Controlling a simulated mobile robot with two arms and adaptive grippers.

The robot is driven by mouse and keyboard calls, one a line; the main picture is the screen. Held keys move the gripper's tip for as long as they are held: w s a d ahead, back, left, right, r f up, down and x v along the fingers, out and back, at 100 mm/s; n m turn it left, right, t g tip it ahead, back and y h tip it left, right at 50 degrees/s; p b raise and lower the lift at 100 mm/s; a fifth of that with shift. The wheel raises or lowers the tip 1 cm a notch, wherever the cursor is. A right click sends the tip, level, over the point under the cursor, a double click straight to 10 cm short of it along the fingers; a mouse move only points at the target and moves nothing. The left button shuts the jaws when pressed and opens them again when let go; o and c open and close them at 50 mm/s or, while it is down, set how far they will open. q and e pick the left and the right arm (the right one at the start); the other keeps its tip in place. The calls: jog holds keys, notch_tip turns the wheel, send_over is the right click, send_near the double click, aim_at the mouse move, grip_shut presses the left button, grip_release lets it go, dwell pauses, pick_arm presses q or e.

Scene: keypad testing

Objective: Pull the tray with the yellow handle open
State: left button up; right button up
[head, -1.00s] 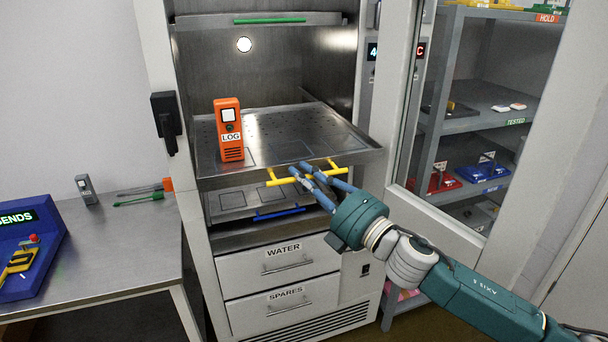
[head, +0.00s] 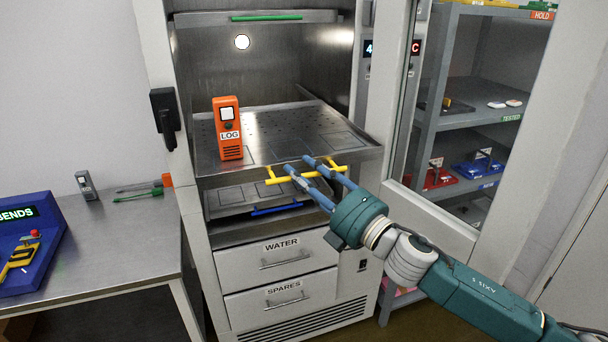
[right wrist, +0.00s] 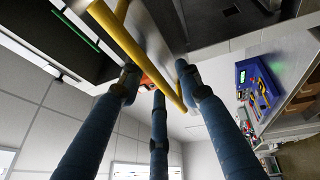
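The tray with the yellow handle (head: 366,152) is a perforated metal shelf. It sticks out from the cabinet, further forward than the tray below it. Its yellow handle (head: 279,180) runs along the front edge and also shows in the right wrist view (right wrist: 119,42). My right gripper (head: 302,166) is at the handle, its blue fingers spread apart around the bar. In the right wrist view the fingertips (right wrist: 158,75) are apart, with the bar passing by them; I cannot tell whether they touch it. My left gripper is not in view.
An orange LOG device (head: 229,140) stands on the tray. A lower tray with a blue handle (head: 277,209) and drawers labelled WATER and SPARES are below. A glass door frame (head: 400,120) stands at right, with shelves behind. A steel table (head: 110,250) is at left.

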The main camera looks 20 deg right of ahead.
jog(key=v, duration=1.2)
jog(key=shift+d, duration=0.1)
dwell(0.4)
